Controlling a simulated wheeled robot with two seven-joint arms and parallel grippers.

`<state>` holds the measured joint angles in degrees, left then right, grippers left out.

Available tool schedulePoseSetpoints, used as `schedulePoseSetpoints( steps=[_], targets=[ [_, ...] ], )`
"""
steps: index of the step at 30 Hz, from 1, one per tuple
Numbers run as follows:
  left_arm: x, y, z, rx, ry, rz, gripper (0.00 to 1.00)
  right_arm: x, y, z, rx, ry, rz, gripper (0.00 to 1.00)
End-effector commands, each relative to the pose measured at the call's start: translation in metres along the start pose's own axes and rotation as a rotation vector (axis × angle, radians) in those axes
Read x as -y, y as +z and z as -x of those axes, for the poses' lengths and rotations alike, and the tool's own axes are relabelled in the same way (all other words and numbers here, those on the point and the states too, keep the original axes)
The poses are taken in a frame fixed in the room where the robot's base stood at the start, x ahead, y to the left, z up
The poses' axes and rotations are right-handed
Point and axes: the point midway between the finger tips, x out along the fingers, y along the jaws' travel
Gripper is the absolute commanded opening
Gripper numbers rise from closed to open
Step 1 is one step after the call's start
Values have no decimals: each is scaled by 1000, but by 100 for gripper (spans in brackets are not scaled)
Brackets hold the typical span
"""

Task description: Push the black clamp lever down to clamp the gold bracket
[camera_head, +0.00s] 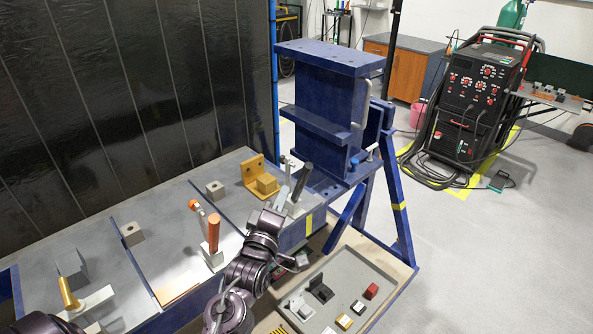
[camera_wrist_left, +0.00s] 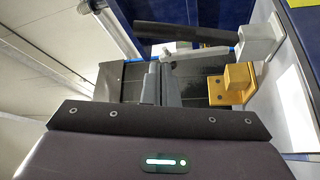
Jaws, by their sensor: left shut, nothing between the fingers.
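The black clamp lever (camera_head: 303,181) stands up, tilted, at the far end of the bench. In the left wrist view the black lever (camera_wrist_left: 185,33) lies across the top, joined to a pale clamp block (camera_wrist_left: 262,42). The gold bracket (camera_head: 252,170) stands on the bench just left of the clamp; the wrist view also shows the gold bracket (camera_wrist_left: 232,86). My left gripper (camera_head: 283,183) is shut and empty, beside the lever between it and the bracket. Its fingers (camera_wrist_left: 162,80) appear apart from the lever, though contact is hard to judge. My right gripper is not in view.
An orange-handled clamp (camera_head: 213,235) and a yellow-handled one (camera_head: 70,293) stand nearer along the bench. A blue steel frame (camera_head: 322,95) rises behind the black lever. A grey tray (camera_head: 345,270) of small parts lies right of my arm.

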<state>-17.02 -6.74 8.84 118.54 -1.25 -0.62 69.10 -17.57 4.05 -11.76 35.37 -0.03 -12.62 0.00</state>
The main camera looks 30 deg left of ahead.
Motion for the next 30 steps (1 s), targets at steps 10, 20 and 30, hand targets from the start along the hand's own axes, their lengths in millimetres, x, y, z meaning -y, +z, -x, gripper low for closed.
schedulePoseSetpoints(
  steps=[10, 20, 30],
  targets=[
    [-3, 0, -58, 1, 0, -1, 0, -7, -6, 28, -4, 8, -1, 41],
    [0, 1, -67, 1, -1, -2, 0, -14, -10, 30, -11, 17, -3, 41],
    [3, 2, -66, 2, 18, -35, 0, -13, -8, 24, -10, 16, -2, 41]
  ],
)
